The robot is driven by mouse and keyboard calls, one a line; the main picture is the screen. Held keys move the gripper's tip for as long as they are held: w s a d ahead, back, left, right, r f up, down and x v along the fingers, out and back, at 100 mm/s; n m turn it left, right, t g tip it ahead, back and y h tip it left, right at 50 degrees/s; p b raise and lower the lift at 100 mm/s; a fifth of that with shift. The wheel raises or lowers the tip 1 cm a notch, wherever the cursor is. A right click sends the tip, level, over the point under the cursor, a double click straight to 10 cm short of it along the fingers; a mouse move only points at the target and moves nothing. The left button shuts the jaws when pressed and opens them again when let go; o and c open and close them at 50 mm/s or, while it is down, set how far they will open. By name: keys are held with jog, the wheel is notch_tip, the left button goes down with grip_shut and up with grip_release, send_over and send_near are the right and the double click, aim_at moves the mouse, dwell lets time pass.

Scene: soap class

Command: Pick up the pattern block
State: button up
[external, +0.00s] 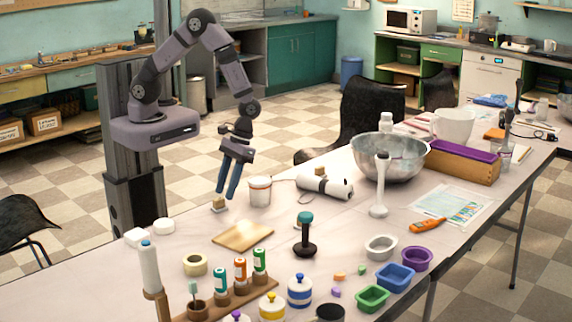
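A small tan block (218,205), which looks like the pattern block, lies on the pale table near its far left edge. Its pattern is too small to make out. My gripper (226,195) points down just above the block, slightly to its right in the picture. Its two blue fingers stand apart with a gap and nothing visible between them. I cannot tell whether the fingertips touch the block.
A white tub (260,191) stands close right of the gripper. A white hand mixer (335,187) and metal bowl (390,160) are farther right. A wooden board (243,236) lies in front. Bottles in a rack (222,304) stand near the front edge.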

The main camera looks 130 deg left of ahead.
jog(key=shift+x, duration=1.1)
grip_shut()
jog(key=shift+r, duration=0.2)
notch_tip(320, 180, up, 10)
jog(key=shift+b, duration=0.3)
